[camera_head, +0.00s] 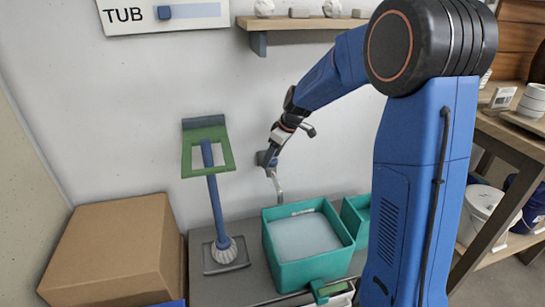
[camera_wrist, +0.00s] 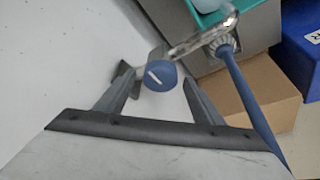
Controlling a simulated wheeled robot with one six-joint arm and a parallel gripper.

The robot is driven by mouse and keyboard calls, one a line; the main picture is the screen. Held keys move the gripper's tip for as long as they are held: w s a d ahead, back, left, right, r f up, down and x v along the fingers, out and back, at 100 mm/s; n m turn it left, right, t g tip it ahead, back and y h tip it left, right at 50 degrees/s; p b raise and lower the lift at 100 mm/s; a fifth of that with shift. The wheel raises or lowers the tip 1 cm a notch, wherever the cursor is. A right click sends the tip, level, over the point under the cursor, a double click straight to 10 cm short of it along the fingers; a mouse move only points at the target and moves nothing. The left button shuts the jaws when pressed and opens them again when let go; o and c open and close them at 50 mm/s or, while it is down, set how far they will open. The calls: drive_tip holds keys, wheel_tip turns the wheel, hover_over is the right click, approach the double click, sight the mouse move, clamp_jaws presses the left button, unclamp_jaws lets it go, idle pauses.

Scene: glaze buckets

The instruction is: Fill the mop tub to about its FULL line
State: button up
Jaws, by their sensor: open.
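The teal mop tub (camera_head: 312,275) stands on a grey stand below the tap. A pale, flat surface shows inside it, below the rim; I cannot read a FULL line. The wall tap has a blue knob (camera_wrist: 160,77) with a white mark and a shiny spout (camera_wrist: 203,36); the spout also shows in the head view (camera_head: 278,186), above the tub's back left corner. I cannot make out a water stream. My gripper (camera_head: 274,152) is at the tap. In the wrist view my gripper (camera_wrist: 158,80) is open, with one finger on each side of the knob.
A wall sign (camera_head: 123,15) reads TUB beside a blue bar. A cardboard box (camera_head: 105,245) is farther left. A smaller teal container (camera_head: 350,217) adjoins the tub's right side.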

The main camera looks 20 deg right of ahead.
drive_tip(key=v, duration=1.7)
drive_tip(key=shift+r, duration=0.25)
